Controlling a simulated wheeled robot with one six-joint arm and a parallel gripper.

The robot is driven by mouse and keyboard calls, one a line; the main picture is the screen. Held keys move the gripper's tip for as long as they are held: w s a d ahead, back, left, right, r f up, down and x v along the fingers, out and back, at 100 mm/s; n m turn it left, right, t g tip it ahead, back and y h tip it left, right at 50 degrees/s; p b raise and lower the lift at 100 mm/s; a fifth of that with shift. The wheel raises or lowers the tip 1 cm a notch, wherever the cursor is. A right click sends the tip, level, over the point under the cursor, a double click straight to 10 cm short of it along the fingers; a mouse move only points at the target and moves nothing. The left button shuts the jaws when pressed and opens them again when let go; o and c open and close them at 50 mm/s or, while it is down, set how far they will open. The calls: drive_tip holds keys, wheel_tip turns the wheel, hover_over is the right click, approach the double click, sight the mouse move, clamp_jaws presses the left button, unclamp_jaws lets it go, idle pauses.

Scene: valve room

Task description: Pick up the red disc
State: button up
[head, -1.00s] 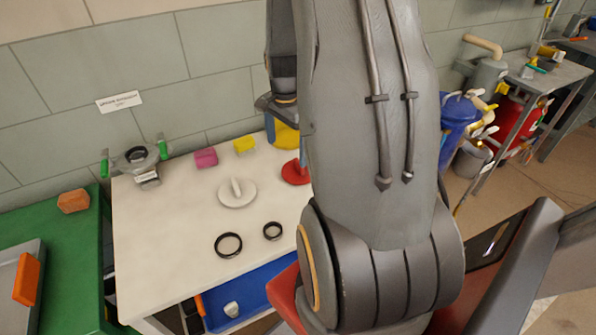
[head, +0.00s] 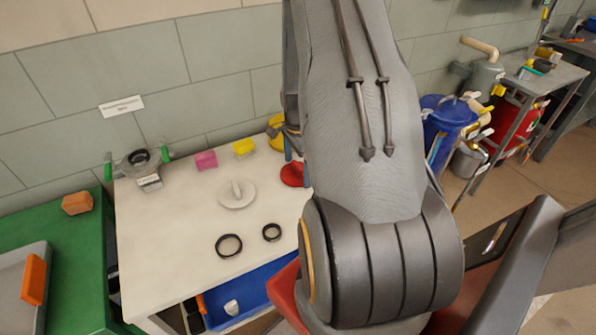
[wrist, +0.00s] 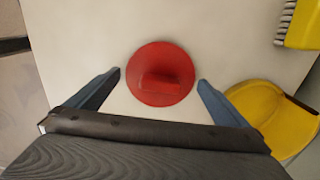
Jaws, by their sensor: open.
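The red disc (head: 293,174) lies flat on the white table (head: 160,240) near its right back side, partly hidden by my arm in the head view. In the wrist view the red disc (wrist: 150,60) shows whole, with a raised red grip block on top. My gripper (wrist: 158,80) is open and empty. Its two blue fingers stand apart to the left and right of the disc's near part. In the head view my gripper (head: 288,145) is mostly hidden behind my arm, just above the disc.
A white disc (head: 236,200) with an upright grip, two black rings (head: 228,245), a pink block (head: 206,160) and a yellow block (head: 243,147) sit on the table. A yellow object (wrist: 275,115) is close to the right finger. A valve body (head: 140,165) stands at the back left.

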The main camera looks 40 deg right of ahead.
drive_tip(key=shift+f, duration=0.4)
drive_tip(key=c, duration=1.2)
drive_tip(key=shift+o, duration=0.2)
drive_tip(key=shift+r, duration=0.1)
